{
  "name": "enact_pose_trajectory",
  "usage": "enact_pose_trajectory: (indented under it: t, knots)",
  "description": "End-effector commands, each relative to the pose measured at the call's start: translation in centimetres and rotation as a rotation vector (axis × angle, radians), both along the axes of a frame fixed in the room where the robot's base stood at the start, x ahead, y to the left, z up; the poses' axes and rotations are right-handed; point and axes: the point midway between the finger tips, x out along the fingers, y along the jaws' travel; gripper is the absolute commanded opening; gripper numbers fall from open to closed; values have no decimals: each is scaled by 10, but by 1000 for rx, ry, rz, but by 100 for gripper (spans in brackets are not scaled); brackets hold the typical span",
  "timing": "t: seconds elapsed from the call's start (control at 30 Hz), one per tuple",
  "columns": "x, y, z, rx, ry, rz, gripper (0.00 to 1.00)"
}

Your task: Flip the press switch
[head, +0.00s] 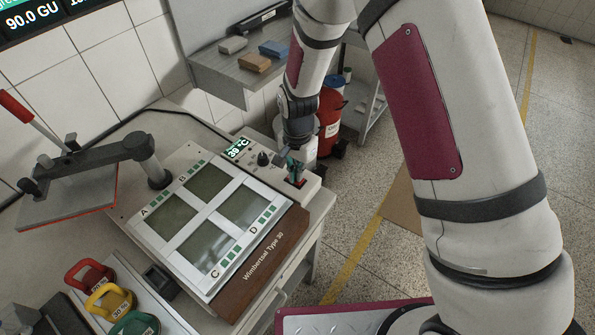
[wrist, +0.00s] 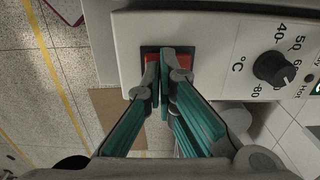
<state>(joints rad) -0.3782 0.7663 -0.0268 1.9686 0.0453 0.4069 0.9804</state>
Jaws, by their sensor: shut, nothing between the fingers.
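The press switch (wrist: 184,63) is a red rocker in a dark frame on the light control panel of the press. In the wrist view my gripper (wrist: 165,55) is shut and empty, with its fingertips over the middle of the switch, hiding part of it. Red shows on both sides of the tips. I cannot tell whether the tips touch it. In the head view the switch (head: 297,182) is at the right end of the panel, and my gripper (head: 293,172) points down at it from above.
A black temperature knob (wrist: 270,67) sits beside the switch. Coloured ring weights (head: 110,300) stand at the front left. A shelf (head: 235,75) is behind.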

Motion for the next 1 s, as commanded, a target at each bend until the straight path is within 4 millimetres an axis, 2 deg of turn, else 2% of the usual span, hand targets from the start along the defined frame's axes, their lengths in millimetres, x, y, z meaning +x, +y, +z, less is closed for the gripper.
enact_pose_trajectory:
  t: [0.03, 1.0]
  knots:
    - [-2, -2, -5, -2, 4, 0, 0]
    - [8, 11, -2, -1, 2, 1, 0]
